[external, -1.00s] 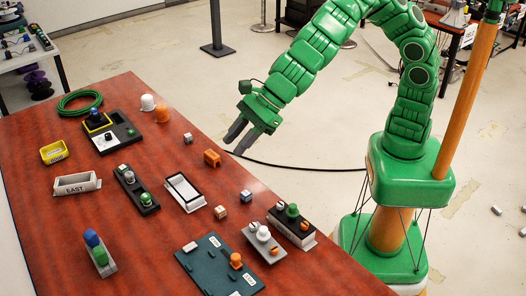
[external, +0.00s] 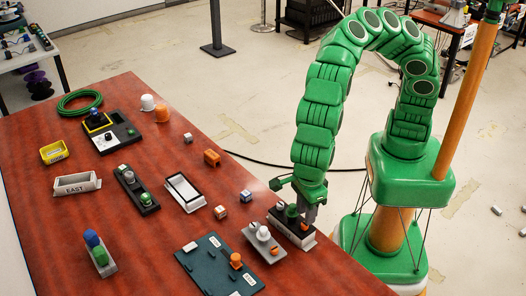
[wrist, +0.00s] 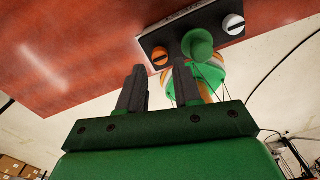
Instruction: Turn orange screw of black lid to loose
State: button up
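A black lid (external: 291,226) with a green knob (external: 292,211) lies on a pale box at the table's right edge. In the wrist view the lid (wrist: 190,38) carries an orange screw (wrist: 160,56), the green knob (wrist: 199,45) and a white screw (wrist: 233,24). The orange screw's slot is visible. My gripper (wrist: 159,72) is open, its two fingers apart and empty, pointing toward the orange screw and apart from it. In the external view my gripper (external: 309,218) hangs downward over the lid's near right end and partly covers it.
A grey lid (external: 262,244) with a white knob and an orange screw stands close to the left of the black lid. A dark teal board (external: 215,268) with an orange knob lies further left. Small cubes (external: 220,212) lie behind. The table's front right is clear.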

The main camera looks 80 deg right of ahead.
aim_at(305, 230)
jog(key=shift+f, duration=1.95)
jog(key=shift+c, duration=0.4)
grip_shut()
